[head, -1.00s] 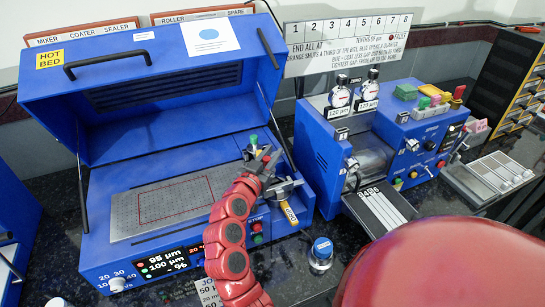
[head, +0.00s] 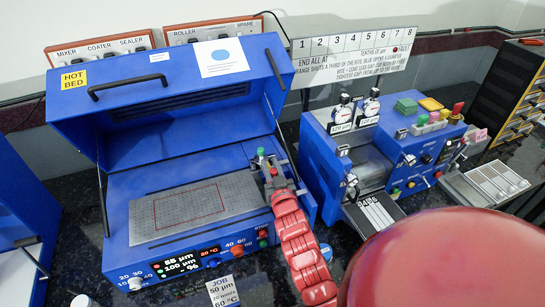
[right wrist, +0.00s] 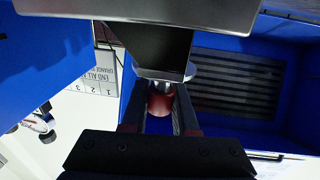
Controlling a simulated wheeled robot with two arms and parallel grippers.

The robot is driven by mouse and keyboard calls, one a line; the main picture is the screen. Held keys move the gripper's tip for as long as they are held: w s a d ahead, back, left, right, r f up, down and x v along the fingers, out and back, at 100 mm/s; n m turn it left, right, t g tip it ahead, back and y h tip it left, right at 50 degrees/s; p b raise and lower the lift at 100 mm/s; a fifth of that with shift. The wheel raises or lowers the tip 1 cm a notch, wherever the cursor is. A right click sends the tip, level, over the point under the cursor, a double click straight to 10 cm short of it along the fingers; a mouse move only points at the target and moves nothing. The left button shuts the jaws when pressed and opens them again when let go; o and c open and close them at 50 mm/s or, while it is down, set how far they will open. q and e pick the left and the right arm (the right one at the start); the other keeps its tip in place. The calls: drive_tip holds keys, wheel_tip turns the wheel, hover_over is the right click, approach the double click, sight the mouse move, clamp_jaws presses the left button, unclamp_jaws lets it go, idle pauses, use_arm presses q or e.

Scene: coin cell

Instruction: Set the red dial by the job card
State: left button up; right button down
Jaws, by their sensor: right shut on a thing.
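The red dial (right wrist: 160,104) sits between the fingers of my right gripper (right wrist: 160,118) in the right wrist view. The gripper is shut on it. In the head view this gripper (head: 271,171) is at the right end of the blue hot bed, beside a green-topped dial (head: 261,153); it hides most of the red dial. The job card (head: 222,291) stands at the front and reads 50 µm and 60 °C, with small text between. My left gripper is out of view.
The hot bed's lid (head: 165,95) is raised behind the plate (head: 182,211). A blue machine with two gauges (head: 345,115) stands to the right. A blue-topped knob (head: 326,251) sits close beside my right arm.

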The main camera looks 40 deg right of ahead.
drive_tip(key=shift+n+y+p, duration=0.3)
drive_tip(key=shift+y+p, duration=0.05)
drive_tip(key=shift+y, duration=0.15)
drive_tip(key=shift+a, duration=0.1)
drive_tip(key=shift+f, duration=0.1)
drive_tip(key=c, duration=0.7)
unclamp_jaws()
drive_tip(key=shift+w, duration=0.1)
drive_tip(key=p+v, duration=0.6)
drive_tip(key=v, duration=1.1)
drive_tip(key=shift+s+f, duration=0.1)
drive_tip(key=shift+s, duration=0.1)
